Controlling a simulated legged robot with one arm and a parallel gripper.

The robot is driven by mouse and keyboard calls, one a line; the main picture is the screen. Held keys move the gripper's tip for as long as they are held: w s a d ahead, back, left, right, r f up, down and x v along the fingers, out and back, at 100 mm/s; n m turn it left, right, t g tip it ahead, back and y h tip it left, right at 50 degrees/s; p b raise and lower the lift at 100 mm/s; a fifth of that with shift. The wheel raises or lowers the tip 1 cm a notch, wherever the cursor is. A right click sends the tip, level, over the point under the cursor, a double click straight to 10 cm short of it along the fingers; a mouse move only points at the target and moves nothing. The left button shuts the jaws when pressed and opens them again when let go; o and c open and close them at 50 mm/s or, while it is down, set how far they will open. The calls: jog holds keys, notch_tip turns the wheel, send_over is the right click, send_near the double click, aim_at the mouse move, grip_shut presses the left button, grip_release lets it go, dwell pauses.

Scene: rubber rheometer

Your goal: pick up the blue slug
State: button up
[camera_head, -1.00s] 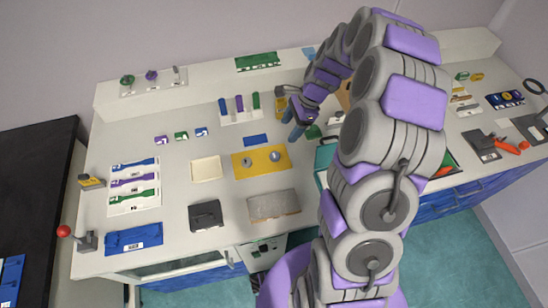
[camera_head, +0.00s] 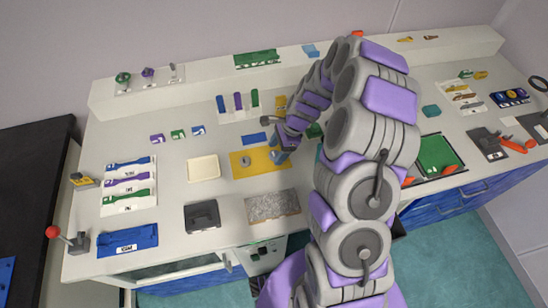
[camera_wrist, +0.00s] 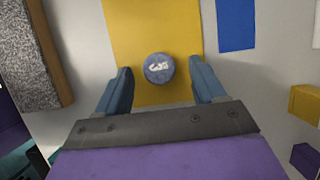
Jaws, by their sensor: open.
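A round blue-grey slug (camera_wrist: 158,68) with white marking on top lies on the yellow plate (camera_wrist: 125,20), near one end of it. In the wrist view it sits ahead of and between my two open fingers, with clear space on both sides. My gripper (camera_wrist: 161,88) holds nothing.
A speckled grey slab (camera_head: 273,205) lies in front of the plate, and a flat blue block (camera_head: 254,138) behind it. A cream tray (camera_head: 204,168) is to the left. A yellow block (camera_wrist: 306,103) lies right in the wrist view.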

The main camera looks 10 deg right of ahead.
jog(key=shift+a+f, duration=0.15)
jog(key=shift+f, duration=0.15)
jog(key=c, duration=1.1)
jog(key=shift+r, duration=0.1)
